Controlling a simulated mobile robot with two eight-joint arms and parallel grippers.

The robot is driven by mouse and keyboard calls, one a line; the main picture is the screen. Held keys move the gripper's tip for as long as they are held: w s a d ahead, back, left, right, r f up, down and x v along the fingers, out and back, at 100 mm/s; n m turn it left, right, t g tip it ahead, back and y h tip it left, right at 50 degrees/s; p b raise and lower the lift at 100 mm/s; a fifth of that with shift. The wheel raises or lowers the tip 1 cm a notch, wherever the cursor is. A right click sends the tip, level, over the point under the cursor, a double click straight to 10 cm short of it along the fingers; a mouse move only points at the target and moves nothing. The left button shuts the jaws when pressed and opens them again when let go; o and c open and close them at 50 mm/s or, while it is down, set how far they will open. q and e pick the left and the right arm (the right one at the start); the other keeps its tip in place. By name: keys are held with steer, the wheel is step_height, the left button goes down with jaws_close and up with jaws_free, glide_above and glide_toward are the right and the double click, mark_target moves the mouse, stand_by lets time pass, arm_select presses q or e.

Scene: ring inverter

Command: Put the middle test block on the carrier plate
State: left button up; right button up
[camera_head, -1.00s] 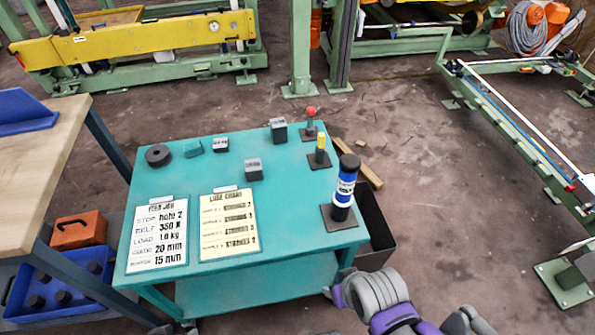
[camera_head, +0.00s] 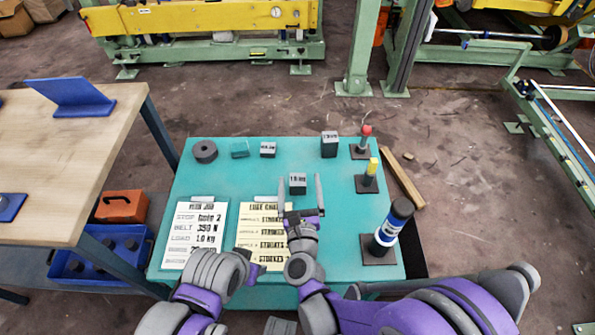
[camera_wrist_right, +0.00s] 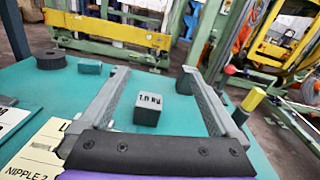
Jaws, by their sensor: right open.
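The middle-sized test block (camera_head: 298,185), a dark block with a light labelled top, stands on the teal table. It reads 1.0 kg in the right wrist view (camera_wrist_right: 148,109). A smaller block (camera_head: 268,150) and a taller block (camera_head: 329,145) stand behind it. My right gripper (camera_head: 301,194) is open, its fingers on either side of the middle block in the head view. In the wrist view the block stands between and beyond the fingers, apart from both. My left gripper (camera_head: 257,268) is low over the table front; its fingers cannot be made out. I cannot identify the carrier plate.
The teal table (camera_head: 225,177) also holds a dark ring (camera_head: 204,151), a teal piece (camera_head: 240,148), two paper sheets and posts with red (camera_head: 366,131), yellow (camera_head: 373,165) and blue-white (camera_head: 390,228) parts along the right. A wooden bench (camera_head: 70,150) stands left.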

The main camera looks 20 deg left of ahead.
arm_select(q)
steer(key=shift+w+r, duration=0.1)
steer(key=shift+w, duration=0.05)
arm_select(e)
steer(key=m, duration=0.1)
arm_select(q)
steer(key=f+b, duration=0.3)
steer(key=shift+w+f, duration=0.2)
arm_select(e)
steer(key=m, duration=0.1)
glide_toward(298, 186)
steer(key=shift+h, duration=0.3)
steer(key=x, duration=0.3)
steer(key=f+x, duration=0.1)
steer(key=x, duration=0.1)
steer(key=shift+a, duration=0.2)
arm_select(q)
steer(key=shift+s+r, duration=0.1)
arm_select(e)
steer(key=shift+w+a+r, duration=0.1)
steer(key=shift+w+r, duration=0.2)
steer(key=shift+w, duration=0.15)
arm_select(q)
steer(key=shift+f, duration=0.2)
arm_select(e)
steer(key=x, duration=0.6)
steer(key=shift+w+r, duration=0.15)
steer(key=shift+w, duration=0.05)
jaws_close()
